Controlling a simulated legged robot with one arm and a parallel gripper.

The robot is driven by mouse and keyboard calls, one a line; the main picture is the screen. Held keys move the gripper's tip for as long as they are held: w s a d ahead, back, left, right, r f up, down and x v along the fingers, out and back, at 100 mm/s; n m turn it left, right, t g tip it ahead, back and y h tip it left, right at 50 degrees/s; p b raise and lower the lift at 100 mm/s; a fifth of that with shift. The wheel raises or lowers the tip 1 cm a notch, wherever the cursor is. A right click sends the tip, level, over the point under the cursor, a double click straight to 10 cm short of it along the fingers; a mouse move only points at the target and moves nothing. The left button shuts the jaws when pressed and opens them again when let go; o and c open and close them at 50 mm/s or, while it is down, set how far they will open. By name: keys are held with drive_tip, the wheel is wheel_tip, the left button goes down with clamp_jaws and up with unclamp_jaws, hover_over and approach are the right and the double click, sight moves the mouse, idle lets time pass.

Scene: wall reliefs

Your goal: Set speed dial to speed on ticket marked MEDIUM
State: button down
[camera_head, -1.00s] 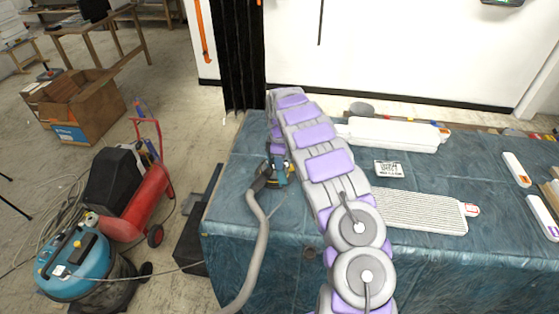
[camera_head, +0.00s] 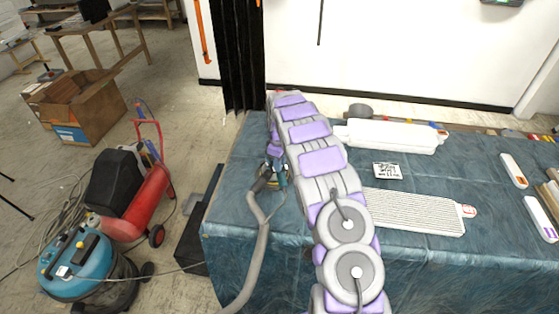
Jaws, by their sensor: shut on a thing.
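A sander (camera_head: 268,182) with a grey hose stands near the left end of the covered table. My arm reaches over the table and bends down at its far end, so my gripper (camera_head: 275,160) is at the top of the sander. The fingers are small and partly hidden, shut on part of the sander. The speed dial cannot be made out. A white card with black print (camera_head: 388,171) lies right of my arm; its text is too small to read. No ticket marked MEDIUM is legible.
The blue-covered table (camera_head: 450,260) also holds a long white block (camera_head: 392,135), a ribbed white panel (camera_head: 415,211) and small white pieces (camera_head: 513,170) at right. A blue vacuum (camera_head: 75,262) and red tank (camera_head: 142,205) stand on the floor at left.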

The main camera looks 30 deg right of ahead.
drive_tip(key=m+p, duration=0.1)
drive_tip(key=m, duration=0.3)
drive_tip(key=shift+m+p, duration=0.3)
drive_tip(key=shift+p, duration=0.1)
drive_tip(key=shift+m+p, duration=0.45)
drive_tip(key=shift+m, duration=1.25)
drive_tip(key=shift+s, duration=0.1)
drive_tip(key=c, duration=0.9)
unclamp_jaws()
drive_tip(key=shift+c, duration=0.2)
drive_tip(key=shift+r, duration=0.1)
wheel_tip(320, 180, up, 17)
drive_tip(key=p, duration=0.1)
